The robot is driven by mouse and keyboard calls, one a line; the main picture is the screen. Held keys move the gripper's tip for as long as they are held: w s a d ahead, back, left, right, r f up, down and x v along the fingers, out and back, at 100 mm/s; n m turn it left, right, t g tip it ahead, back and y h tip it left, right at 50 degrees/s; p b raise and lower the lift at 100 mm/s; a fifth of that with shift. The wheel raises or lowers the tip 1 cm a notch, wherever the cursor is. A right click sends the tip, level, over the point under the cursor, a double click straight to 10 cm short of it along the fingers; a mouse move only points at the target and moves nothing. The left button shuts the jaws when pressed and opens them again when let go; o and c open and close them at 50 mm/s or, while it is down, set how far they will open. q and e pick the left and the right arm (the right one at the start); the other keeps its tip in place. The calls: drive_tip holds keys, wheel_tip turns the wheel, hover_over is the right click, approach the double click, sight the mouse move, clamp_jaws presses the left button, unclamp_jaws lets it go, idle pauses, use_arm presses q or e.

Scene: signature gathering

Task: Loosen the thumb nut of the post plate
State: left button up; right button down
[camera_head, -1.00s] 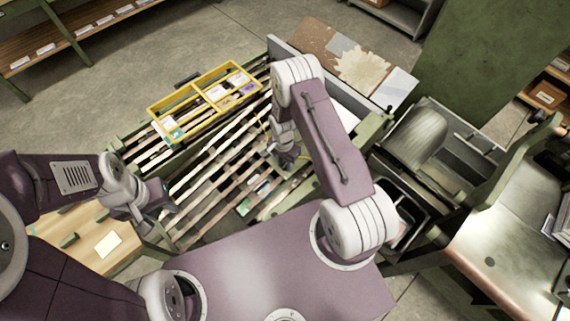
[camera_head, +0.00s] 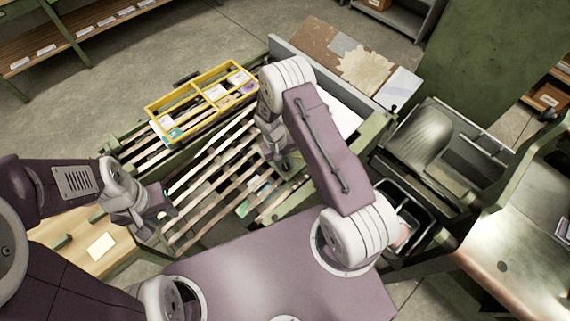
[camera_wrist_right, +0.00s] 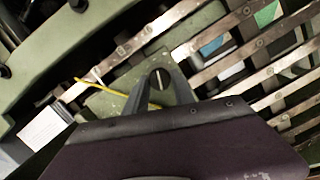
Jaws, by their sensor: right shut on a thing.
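The thumb nut (camera_wrist_right: 159,79) is a small dark round part with a light slot across its top. It sits on the green post plate (camera_wrist_right: 122,92), which lies among the metal bars of the slatted bed. My right gripper (camera_wrist_right: 158,86) has one finger on each side of the nut and is shut on it. In the head view my right gripper (camera_head: 283,163) is low over the slats, and my arm hides the nut.
A thin yellow cord (camera_wrist_right: 95,84) runs by the plate. Black bins (camera_head: 425,208) stand right of the bed. A wooden bench (camera_head: 85,250) is at left.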

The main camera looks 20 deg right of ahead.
sight(278, 170)
drive_tip(key=shift+w+a+r+n+h+b, duration=0.1)
drive_tip(key=shift+n+h+b, duration=0.25)
drive_tip(key=shift+n, duration=1.65)
drive_tip(key=c, duration=1.1)
unclamp_jaws()
drive_tip(key=shift+o, duration=0.2)
drive_tip(key=s+v, duration=0.1)
drive_tip(key=v, duration=0.8)
drive_tip(key=shift+w, duration=0.35)
